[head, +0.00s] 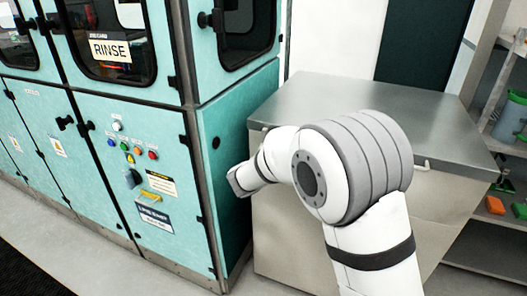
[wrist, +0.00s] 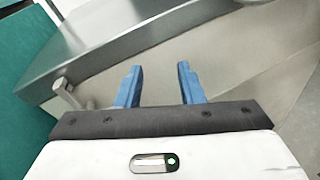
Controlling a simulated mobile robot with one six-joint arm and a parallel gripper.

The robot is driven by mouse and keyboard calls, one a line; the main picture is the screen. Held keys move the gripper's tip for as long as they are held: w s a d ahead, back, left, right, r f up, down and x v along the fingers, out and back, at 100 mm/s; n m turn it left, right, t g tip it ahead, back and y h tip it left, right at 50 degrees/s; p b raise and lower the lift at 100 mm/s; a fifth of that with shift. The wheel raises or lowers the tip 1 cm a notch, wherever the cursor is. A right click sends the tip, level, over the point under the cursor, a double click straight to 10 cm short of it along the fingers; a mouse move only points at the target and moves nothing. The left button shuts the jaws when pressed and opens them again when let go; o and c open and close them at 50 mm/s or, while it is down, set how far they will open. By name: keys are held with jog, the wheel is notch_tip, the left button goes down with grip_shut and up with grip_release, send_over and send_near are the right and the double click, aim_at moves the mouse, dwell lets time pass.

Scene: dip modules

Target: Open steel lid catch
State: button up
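A steel box with a flat grey metal lid (head: 370,105) stands to the right of the teal machine. Its lid edge also crosses the top of the wrist view (wrist: 170,40). A small pale catch (wrist: 65,94) sits under the lid edge at the left of the wrist view. A pale fitting (head: 422,163) shows at the lid's front edge in the head view, right of my arm. My gripper (wrist: 158,68) is open, with two blue fingers apart and nothing between them. The catch is left of the fingers, not between them. In the head view the fingertips cannot be made out.
The teal machine (head: 225,140) with its RINSE sign (head: 110,50) stands close to the left of my wrist. A shelf (head: 490,215) with a grey bin (head: 510,120) and small coloured items is at the right. Pale floor (head: 270,287) shows in front.

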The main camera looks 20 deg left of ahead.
jog(key=a+f+n+t+y, duration=0.35)
jog(key=a+n+y, duration=0.2)
jog(key=a, duration=0.75)
jog(key=shift+g+h, duration=0.25)
jog(key=shift+h, duration=0.2)
jog(key=w, duration=0.4)
jog(key=w+d, duration=0.1)
jog(key=w, duration=0.1)
jog(key=shift+w, duration=0.35)
jog(key=shift+c, duration=0.5)
jog(key=shift+d, duration=0.1)
grip_shut()
